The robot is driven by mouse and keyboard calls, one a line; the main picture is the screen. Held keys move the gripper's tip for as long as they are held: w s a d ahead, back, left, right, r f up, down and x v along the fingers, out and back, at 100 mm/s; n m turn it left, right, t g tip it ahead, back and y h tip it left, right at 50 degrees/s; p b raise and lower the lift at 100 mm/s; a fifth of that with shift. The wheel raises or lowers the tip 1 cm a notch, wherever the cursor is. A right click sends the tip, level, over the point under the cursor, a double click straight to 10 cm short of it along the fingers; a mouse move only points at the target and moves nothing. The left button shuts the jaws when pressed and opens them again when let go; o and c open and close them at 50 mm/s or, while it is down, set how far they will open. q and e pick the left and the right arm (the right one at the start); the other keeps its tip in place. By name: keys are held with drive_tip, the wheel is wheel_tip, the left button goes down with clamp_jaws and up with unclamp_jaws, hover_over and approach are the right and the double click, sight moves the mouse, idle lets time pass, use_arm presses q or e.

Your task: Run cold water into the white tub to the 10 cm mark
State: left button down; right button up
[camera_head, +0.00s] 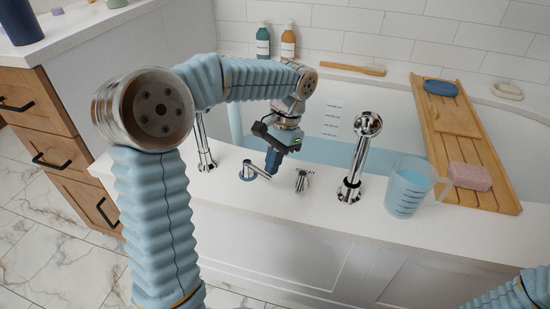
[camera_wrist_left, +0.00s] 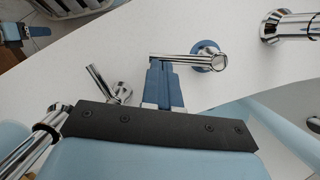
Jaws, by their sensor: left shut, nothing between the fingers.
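The white tub (camera_head: 350,82) holds pale blue water (camera_head: 320,150). Several level marks (camera_head: 332,120) show on its inner wall above the water; their print is too small to read. A light-blue vertical column (camera_head: 235,122) that looks like running water falls into the tub at the left. The blue-ringed lever (camera_head: 254,171) stands on the front ledge; it also shows in the left wrist view (camera_wrist_left: 190,58). My left gripper (camera_head: 272,168) is shut and empty, its tips at the lever's free end (camera_wrist_left: 163,64); I cannot tell whether they touch. My right gripper is out of view.
A second chrome lever (camera_head: 302,181) stands to the right, then a tall chrome fitting (camera_head: 359,160) and a clear jug of blue liquid (camera_head: 409,188). A chrome post (camera_head: 204,145) stands at left. A wooden bath tray (camera_head: 468,150) with a pink sponge (camera_head: 470,177) spans the tub.

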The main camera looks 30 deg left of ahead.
use_arm(q)
drive_tip(key=s+m, duration=0.1)
drive_tip(key=s+m+p, duration=0.1)
drive_tip(key=m, duration=0.1)
drive_tip(key=shift+s+a+r+y, duration=0.1)
drive_tip(key=shift+a+y, duration=0.05)
drive_tip(key=shift+y, duration=0.25)
drive_tip(key=s+m, duration=0.1)
drive_tip(key=m+t+p, duration=0.1)
drive_tip(key=m, duration=0.1)
drive_tip(key=shift+s+a+y, duration=0.3)
drive_tip(key=shift+s, duration=0.05)
drive_tip(key=s+m, duration=0.1)
drive_tip(key=m, duration=0.1)
drive_tip(key=s+a+m+t+p, duration=0.1)
drive_tip(key=m, duration=0.1)
drive_tip(key=shift+a+y, duration=0.3)
drive_tip(key=shift+s+a, duration=0.25)
drive_tip(key=shift+a, duration=0.15)
drive_tip(key=shift+p, duration=0.3)
